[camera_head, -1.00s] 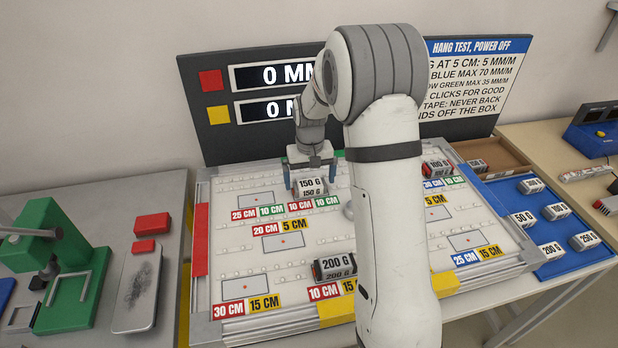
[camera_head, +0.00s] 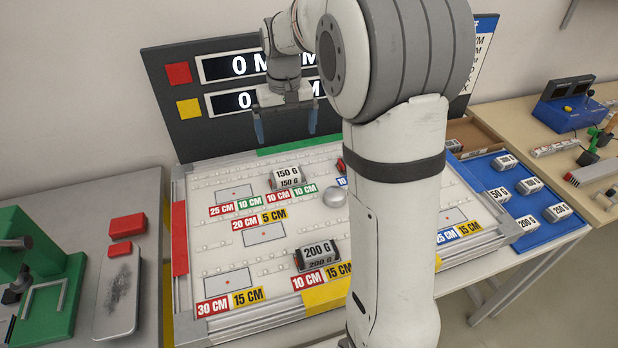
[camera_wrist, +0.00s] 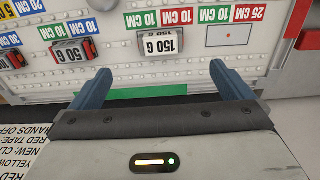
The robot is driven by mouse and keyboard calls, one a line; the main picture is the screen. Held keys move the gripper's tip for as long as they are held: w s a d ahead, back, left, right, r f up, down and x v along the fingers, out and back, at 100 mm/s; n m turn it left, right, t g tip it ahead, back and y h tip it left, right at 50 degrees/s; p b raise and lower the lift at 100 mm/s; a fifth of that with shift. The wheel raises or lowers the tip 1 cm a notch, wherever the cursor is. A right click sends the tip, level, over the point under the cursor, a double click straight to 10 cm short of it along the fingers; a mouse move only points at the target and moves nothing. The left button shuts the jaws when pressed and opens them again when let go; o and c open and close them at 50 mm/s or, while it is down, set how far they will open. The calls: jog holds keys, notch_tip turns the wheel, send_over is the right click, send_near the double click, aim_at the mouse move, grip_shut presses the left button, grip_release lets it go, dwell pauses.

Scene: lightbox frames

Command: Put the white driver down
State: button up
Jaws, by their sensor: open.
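My gripper (camera_head: 286,126) is open and empty, raised in front of the dark display panel. In the wrist view its two blue fingers (camera_wrist: 160,76) are spread wide with nothing between them. The white-topped 150 G block (camera_head: 287,176) stands on the white board (camera_head: 205,262) below the gripper, apart from it. In the wrist view the same block (camera_wrist: 160,43) lies beyond the fingertips, beside the coloured length labels. I cannot tell any object apart as a white driver. My arm hides part of the board's right side.
A 200 G block (camera_head: 317,253) and a silver dome (camera_head: 335,196) are on the board. A blue tray (camera_head: 510,222) with several weights is at right. The green tool (camera_head: 55,290) and red blocks (camera_head: 127,225) are at left. The display panel (camera_head: 165,120) stands behind.

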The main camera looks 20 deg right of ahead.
jog(key=s+t, duration=0.3)
jog(key=s, duration=2.3)
jog(key=shift+s, duration=0.15)
